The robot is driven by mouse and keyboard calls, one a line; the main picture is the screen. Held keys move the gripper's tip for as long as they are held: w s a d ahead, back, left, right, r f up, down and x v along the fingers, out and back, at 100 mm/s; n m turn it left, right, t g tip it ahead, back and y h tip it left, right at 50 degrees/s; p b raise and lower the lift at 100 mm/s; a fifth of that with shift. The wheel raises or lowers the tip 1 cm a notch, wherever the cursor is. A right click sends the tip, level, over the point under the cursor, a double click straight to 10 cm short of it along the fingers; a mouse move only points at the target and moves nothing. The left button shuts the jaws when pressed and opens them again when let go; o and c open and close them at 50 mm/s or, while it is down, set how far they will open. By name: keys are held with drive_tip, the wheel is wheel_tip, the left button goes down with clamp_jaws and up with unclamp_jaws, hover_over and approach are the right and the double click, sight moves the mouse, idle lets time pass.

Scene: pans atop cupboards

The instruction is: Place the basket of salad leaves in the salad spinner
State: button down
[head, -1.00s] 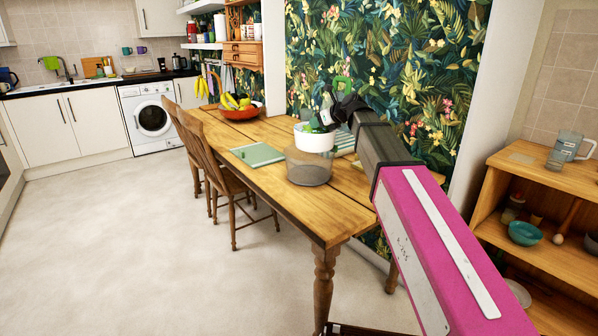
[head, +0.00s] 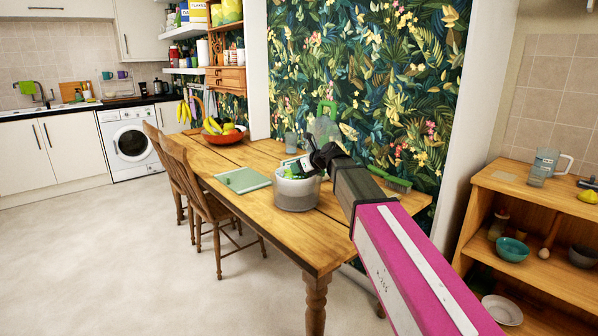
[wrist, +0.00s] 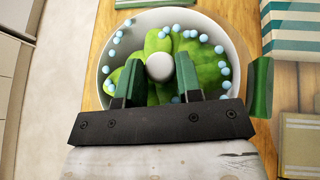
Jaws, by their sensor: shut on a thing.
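The white basket (wrist: 93,62) of green salad leaves (wrist: 207,66) fills the upper middle of the wrist view. Light blue dots ring its inner wall, and a pale round knob (wrist: 160,67) stands at its centre. My gripper (wrist: 158,82) has a finger on either side of the knob and is shut on the basket. In the head view my gripper (head: 318,163) reaches down to the basket. The greyish salad spinner bowl (head: 296,196) stands on the table. The basket is down inside it, with leaves showing at the top; I cannot tell whether it rests on the bottom.
The wooden table (head: 262,222) carries a pale green board (head: 243,180), a red fruit bowl (head: 222,138), a green brush (head: 390,182) and a clear green-handled container (head: 325,122) behind my gripper. Two chairs stand at its left. Wooden shelves (head: 545,205) stand at the right.

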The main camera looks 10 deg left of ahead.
drive_tip(key=shift+f, duration=0.6)
drive_tip(key=shift+f, duration=0.55)
drive_tip(key=c, duration=0.8)
unclamp_jaws()
drive_tip(key=shift+r, duration=0.25)
drive_tip(key=v, duration=1.2)
drive_tip(key=shift+r, duration=0.3)
